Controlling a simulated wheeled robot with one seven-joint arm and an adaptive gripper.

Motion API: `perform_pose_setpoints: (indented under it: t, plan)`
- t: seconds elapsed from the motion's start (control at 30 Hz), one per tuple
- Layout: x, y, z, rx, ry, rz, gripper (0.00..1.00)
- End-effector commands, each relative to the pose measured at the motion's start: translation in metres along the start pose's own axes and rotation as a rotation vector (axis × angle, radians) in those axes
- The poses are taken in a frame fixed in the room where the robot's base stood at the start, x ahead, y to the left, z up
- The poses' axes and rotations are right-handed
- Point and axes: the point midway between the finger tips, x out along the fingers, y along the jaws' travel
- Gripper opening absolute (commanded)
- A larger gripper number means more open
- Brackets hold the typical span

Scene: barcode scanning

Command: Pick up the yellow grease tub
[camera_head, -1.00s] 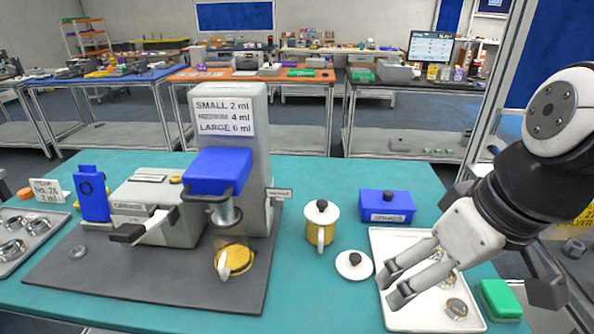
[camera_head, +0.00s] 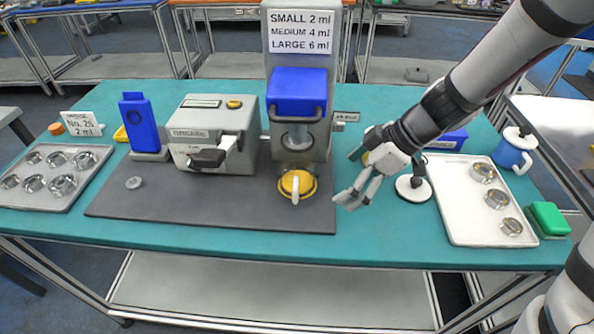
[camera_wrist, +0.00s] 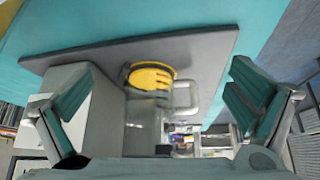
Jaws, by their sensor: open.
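A round yellow tub (camera_head: 297,183) with a pale handle towards the front stands on the dark mat, under the dispenser's nozzle. In the wrist view the yellow tub (camera_wrist: 151,76) appears between the spread fingers, some way ahead. My gripper (camera_head: 352,197) is open and empty, to the right of the tub and apart from it. In the wrist view my gripper (camera_wrist: 160,97) has a wide gap between its fingers. A loose white lid (camera_head: 413,188) with a dark knob lies to the right of my gripper. My wrist hides most of something yellowish behind it.
The dispenser (camera_head: 297,95) with a blue block rises over the tub; a grey machine (camera_head: 212,140) stands left. A white tray (camera_head: 462,220) of metal parts, a green box (camera_head: 549,219) and a blue jug (camera_head: 513,152) are at right. The mat (camera_head: 190,210) is clear in front.

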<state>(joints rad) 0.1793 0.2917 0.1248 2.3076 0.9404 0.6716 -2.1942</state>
Motion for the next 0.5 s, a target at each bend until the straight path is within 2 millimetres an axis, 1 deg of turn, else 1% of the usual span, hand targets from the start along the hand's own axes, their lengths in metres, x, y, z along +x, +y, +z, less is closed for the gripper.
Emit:
perform_pose_setpoints:
  t: [0.03,0.2,0.3,0.43,0.5]
  plan:
    - [0.004,-0.002,-0.010,-0.005,0.000,-0.003,1.00]
    - [0.018,-0.001,-0.032,-0.003,-0.001,-0.002,1.00]
    - [0.024,-0.001,-0.039,-0.002,0.000,-0.001,1.00]
    - [0.027,-0.001,-0.044,0.000,-0.001,-0.001,1.00]
    - [0.031,-0.001,-0.051,-0.002,-0.001,-0.002,1.00]
